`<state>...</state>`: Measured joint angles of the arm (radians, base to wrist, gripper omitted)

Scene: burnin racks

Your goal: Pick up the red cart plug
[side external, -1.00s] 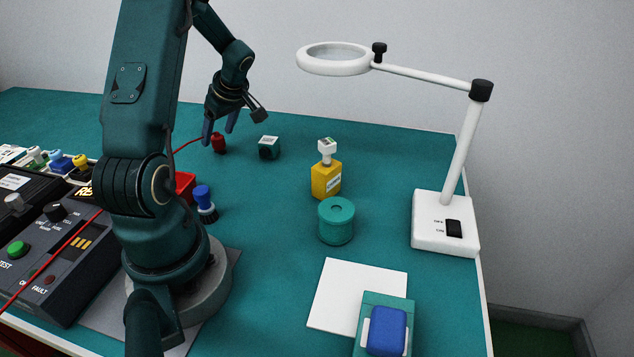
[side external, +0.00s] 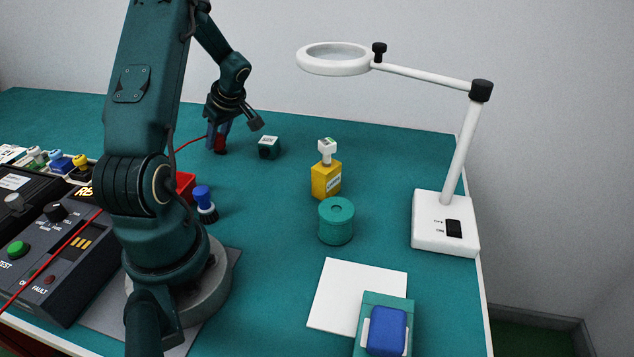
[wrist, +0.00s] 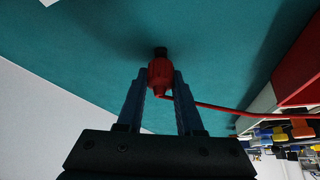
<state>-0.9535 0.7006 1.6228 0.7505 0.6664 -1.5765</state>
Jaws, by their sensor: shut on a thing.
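The red cart plug (wrist: 160,75) is between the two blue fingers of my gripper (wrist: 160,84) in the wrist view. The fingers are shut on its sides. Its dark tip points away from my gripper, and a red cable runs off to the right. In the side external view the plug (side external: 220,142) is partly hidden by the fingers of my gripper (side external: 218,138), low at the mat near the back. I cannot tell whether its tip touches the mat.
A yellow bottle (side external: 326,180), a green round tin (side external: 337,222) and a white magnifier lamp (side external: 444,222) stand further right. A blue-capped item (side external: 204,203) and a red bin (side external: 186,186) are near my base.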

